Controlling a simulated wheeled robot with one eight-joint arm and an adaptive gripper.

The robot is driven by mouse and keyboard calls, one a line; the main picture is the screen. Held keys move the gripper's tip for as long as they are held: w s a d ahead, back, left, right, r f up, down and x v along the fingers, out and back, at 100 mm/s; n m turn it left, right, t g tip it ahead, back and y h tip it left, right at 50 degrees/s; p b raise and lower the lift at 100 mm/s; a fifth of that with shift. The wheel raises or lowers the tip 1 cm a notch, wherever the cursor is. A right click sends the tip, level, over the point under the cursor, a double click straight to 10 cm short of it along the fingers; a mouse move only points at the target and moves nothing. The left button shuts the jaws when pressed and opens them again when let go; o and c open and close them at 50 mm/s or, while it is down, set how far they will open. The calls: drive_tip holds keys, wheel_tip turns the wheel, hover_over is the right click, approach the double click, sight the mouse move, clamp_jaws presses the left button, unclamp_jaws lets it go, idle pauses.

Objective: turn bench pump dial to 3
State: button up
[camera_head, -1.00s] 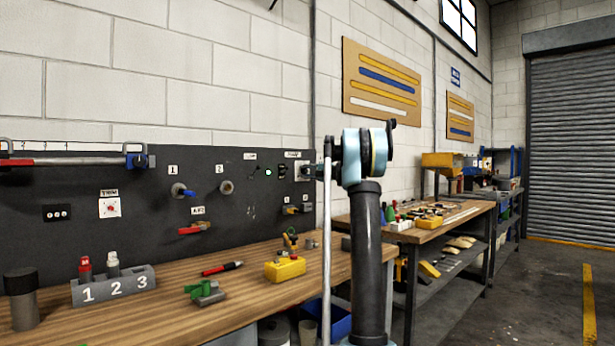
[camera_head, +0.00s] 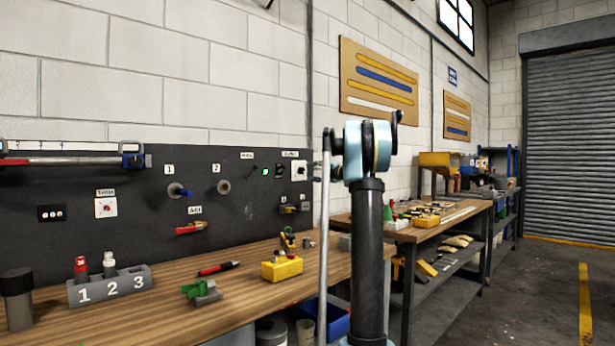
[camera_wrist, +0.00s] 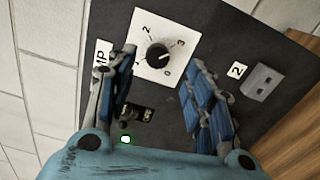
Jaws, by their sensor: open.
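The bench pump dial is a black round knob (camera_wrist: 157,54) on a white square plate marked 0 to 3, seen in the wrist view. Its pointer direction is too small to read surely. In the head view the dial plate (camera_head: 299,171) sits at the right end of the dark panel. My gripper (camera_wrist: 161,60) is open, with its two blue-padded fingers left and right of the knob in the picture. Contact with the knob cannot be told. In the head view my gripper (camera_head: 317,169) shows just right of the dial, partly hidden by my arm.
A lit green lamp (camera_head: 266,171) and a black switch (camera_wrist: 136,113) are near the dial. A grey socket (camera_wrist: 262,82) is to its right in the wrist view. The workbench (camera_head: 240,308) below carries a yellow box (camera_head: 282,268) and a numbered grey holder (camera_head: 110,286).

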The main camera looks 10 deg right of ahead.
drive_tip(key=v, duration=0.6)
drive_tip(key=shift+s+d, duration=0.1)
idle(0.3)
